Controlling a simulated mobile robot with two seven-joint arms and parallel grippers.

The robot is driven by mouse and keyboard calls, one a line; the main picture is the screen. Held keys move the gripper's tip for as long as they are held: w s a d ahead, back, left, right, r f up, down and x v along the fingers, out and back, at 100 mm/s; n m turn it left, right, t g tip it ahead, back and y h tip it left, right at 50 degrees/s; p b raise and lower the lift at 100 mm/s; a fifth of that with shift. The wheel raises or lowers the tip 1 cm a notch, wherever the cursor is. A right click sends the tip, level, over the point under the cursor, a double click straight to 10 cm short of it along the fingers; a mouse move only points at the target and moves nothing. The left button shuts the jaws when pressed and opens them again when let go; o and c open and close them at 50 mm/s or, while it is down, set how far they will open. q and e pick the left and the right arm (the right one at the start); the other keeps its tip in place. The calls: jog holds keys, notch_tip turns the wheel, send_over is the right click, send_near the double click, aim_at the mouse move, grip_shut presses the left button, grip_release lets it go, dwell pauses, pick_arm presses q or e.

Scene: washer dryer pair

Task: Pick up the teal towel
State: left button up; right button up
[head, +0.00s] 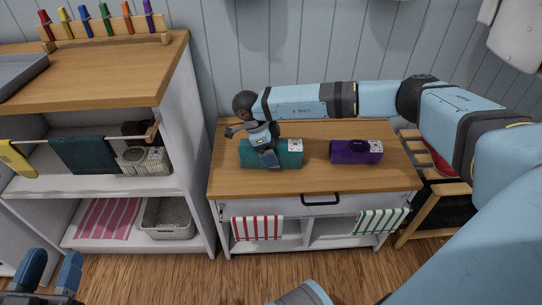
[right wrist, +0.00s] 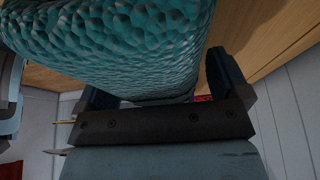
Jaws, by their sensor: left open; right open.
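A teal towel (head: 288,156), a folded block with a small white label on top, lies on the wooden top of the low white cabinet. My right gripper (head: 264,151) reaches down over its left part. In the right wrist view the textured teal surface (right wrist: 120,40) is large and close, and lies between the two dark fingers of the open gripper (right wrist: 157,78). I cannot tell whether the fingers touch it. My left gripper (head: 52,268) is open and empty at the lower left, over the floor, far from the towel.
A purple folded towel (head: 352,152) with a label lies to the right on the same cabinet top (head: 300,188). A dark teal cloth (head: 84,155) hangs on a rod at the left shelf. Striped cloths (head: 256,228) hang below the drawer. The cabinet front has free room.

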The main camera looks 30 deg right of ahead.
jog(key=c, duration=1.2)
jog(key=shift+r, duration=0.1)
